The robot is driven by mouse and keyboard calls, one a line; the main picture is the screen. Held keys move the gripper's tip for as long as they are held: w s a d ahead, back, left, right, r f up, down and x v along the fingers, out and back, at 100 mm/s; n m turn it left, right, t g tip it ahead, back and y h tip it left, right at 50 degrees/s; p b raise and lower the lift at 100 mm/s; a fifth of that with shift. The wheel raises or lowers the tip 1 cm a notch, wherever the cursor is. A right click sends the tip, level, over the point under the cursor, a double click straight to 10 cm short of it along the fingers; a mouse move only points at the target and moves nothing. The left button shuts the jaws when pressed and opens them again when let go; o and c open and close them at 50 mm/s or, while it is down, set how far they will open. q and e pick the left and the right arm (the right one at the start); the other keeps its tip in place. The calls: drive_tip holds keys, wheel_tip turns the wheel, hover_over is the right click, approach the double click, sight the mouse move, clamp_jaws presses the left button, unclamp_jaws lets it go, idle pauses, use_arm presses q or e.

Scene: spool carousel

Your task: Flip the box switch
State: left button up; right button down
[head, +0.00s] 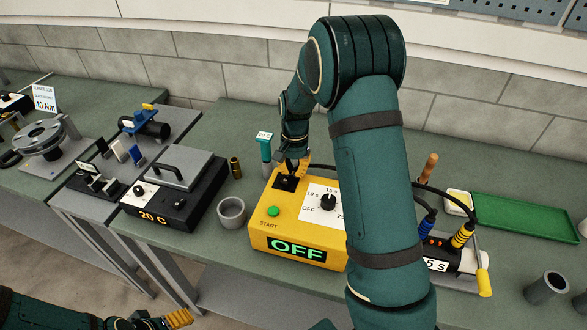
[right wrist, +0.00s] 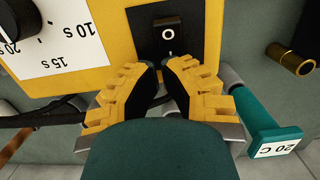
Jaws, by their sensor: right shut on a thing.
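The yellow box (head: 285,238) stands on the bench with a green OFF display, a round dial and a green START button. Its black box switch (head: 285,184) sits at the top back left corner. In the right wrist view the switch (right wrist: 168,35) shows a white O mark. My right gripper (head: 293,165) is at the switch. In the right wrist view its fingers (right wrist: 161,68) are closed together over the switch's lower edge, and the contact is partly hidden.
A grey cup (head: 231,212) and a hot plate unit (head: 180,188) reading 20 C stand left of the box. Cables and a green tray (head: 525,217) lie right. My right arm hides the box's right side.

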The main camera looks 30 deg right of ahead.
drive_tip(key=shift+r+p, duration=0.4)
drive_tip(key=shift+r, duration=0.25)
drive_tip(key=r+p, duration=0.1)
drive_tip(key=d+r+p, duration=0.1)
drive_tip(key=r, duration=0.1)
drive_tip(key=w+r+p, duration=0.1)
drive_tip(key=shift+w+d+r, duration=0.1)
drive_tip(key=shift+d+r, duration=0.1)
drive_tip(key=shift+r, duration=0.15)
wheel_tip(320, 180, up, 8)
drive_tip(key=w+d, duration=0.2)
drive_tip(key=shift+d, duration=0.3)
